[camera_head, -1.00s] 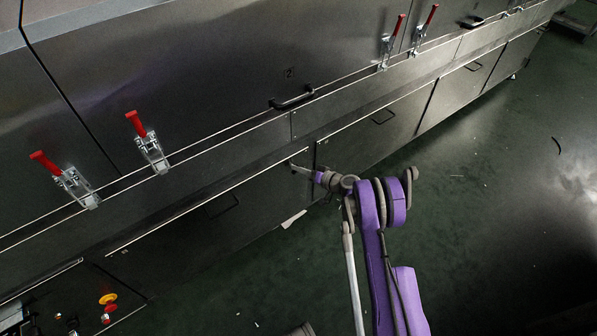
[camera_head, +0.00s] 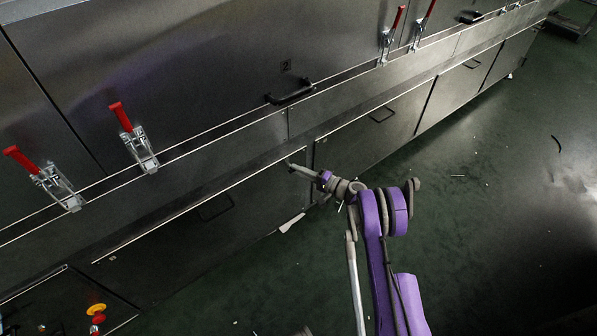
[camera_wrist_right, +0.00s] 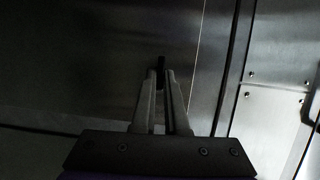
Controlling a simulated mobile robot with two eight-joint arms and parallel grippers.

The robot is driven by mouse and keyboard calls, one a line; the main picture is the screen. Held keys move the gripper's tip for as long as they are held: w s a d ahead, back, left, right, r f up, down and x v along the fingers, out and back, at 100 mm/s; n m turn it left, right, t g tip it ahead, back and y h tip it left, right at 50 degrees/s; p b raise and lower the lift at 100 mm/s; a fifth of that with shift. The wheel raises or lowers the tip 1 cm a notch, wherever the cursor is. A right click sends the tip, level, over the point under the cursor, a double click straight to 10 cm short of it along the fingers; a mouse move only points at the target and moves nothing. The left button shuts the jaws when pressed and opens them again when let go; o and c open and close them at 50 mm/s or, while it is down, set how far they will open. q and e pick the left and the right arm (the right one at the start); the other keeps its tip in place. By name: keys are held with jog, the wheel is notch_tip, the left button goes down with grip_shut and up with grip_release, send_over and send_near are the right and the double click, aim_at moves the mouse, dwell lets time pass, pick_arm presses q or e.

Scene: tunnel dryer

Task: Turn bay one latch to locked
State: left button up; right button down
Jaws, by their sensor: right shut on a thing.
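My right gripper (camera_head: 294,166) reaches the upper right corner of a lower steel panel (camera_head: 190,225), close to a dark vertical gap. In the right wrist view its two fingers (camera_wrist_right: 160,78) are shut on a small black latch (camera_wrist_right: 160,64) standing out from the panel. The fingers hide most of the latch, and I cannot tell its turn angle. In the head view the latch is too small and dark to make out. My left gripper is not in view.
Red-handled toggle clamps (camera_head: 133,137) stand along the ledge above, left and far right. A black door handle (camera_head: 290,92) is above my gripper. A red and yellow button (camera_head: 97,311) is at lower left. The green floor (camera_head: 480,250) is mostly clear, with small scraps.

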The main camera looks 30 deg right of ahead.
jog(key=shift+m, duration=0.3)
dwell(0.4)
jog(key=c, duration=0.9)
grip_release()
jog(key=shift+c, duration=0.2)
jog(key=shift+s, duration=0.1)
jog(key=p+v, duration=0.2)
jog(key=v, duration=0.8)
jog(key=shift+s+d+f, duration=0.2)
jog(key=shift+s+f, duration=0.05)
